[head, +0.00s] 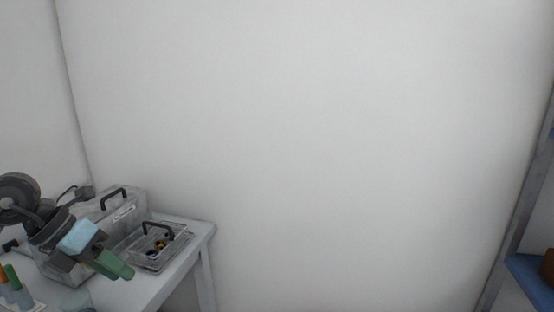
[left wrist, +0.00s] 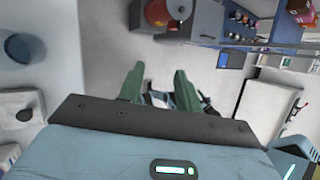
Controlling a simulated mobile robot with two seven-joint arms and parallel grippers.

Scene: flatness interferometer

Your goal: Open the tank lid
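A large translucent grey tank (head: 132,203) stands at the back of the white table at the lower left of the head view. Its lid, with a black handle (head: 113,194), appears closed. My left gripper (head: 124,271) is in front of the tank, apart from the handle as far as I can tell, with its green fingers pointing to the lower right. In the left wrist view my left gripper (left wrist: 156,76) has its two green fingers apart with nothing between them. The tank is not clearly seen in the left wrist view. My right gripper is not in view.
A smaller clear box (head: 175,250) with a black handle and small items inside sits at the right of the white table (head: 198,238). Orange and green-topped items stand at the lower left. A blue shelf (head: 531,281) is at the far right. The left wrist view shows a red container (left wrist: 166,12).

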